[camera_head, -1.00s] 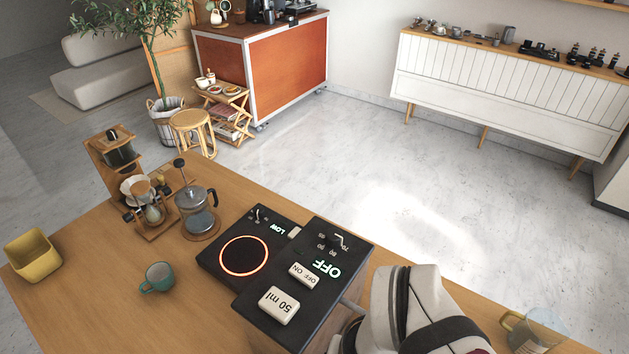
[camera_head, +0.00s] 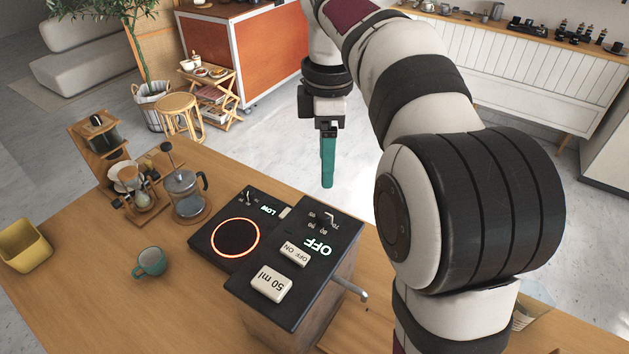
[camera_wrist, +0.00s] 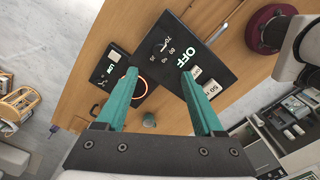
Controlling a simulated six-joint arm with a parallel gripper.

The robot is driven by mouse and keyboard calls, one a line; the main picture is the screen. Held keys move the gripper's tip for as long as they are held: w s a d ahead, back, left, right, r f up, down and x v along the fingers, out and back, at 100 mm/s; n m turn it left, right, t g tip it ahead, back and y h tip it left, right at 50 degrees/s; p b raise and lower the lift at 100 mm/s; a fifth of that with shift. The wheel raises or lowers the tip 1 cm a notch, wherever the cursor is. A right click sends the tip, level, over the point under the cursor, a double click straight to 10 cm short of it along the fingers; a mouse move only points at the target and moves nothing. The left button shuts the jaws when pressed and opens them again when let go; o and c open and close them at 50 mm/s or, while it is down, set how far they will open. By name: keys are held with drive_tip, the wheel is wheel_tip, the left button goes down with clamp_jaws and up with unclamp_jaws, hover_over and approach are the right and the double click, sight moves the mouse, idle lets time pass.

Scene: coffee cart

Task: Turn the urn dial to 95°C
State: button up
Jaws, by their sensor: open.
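The urn is a box with a black top panel (camera_head: 286,310) and a wooden side, at the front centre of the table in the head view. Its small dial (camera_head: 330,220) sits at the panel's far end, beside numbers around 70 to 90. I cannot read exactly where it points. The display shows OFF. My gripper (camera_head: 327,184) hangs with its teal fingers pointing down, above and beyond the urn's far end, apart from the dial. In the wrist view my gripper (camera_wrist: 160,73) is open and empty, and the dial (camera_wrist: 159,47) shows beyond the fingertips.
A hot plate (camera_head: 205,240) with a glowing ring and LOW label stands left of the urn. A "50 ml" button (camera_head: 271,283) and an OFF/ON switch (camera_head: 295,254) are on the panel. A French press (camera_head: 185,193), green mug (camera_head: 151,262) and yellow container (camera_head: 22,246) stand left.

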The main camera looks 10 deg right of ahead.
sight(324, 212)
wheel_tip(324, 212, down, 12)
drive_tip(key=shift+c, duration=0.2)
clamp_jaws()
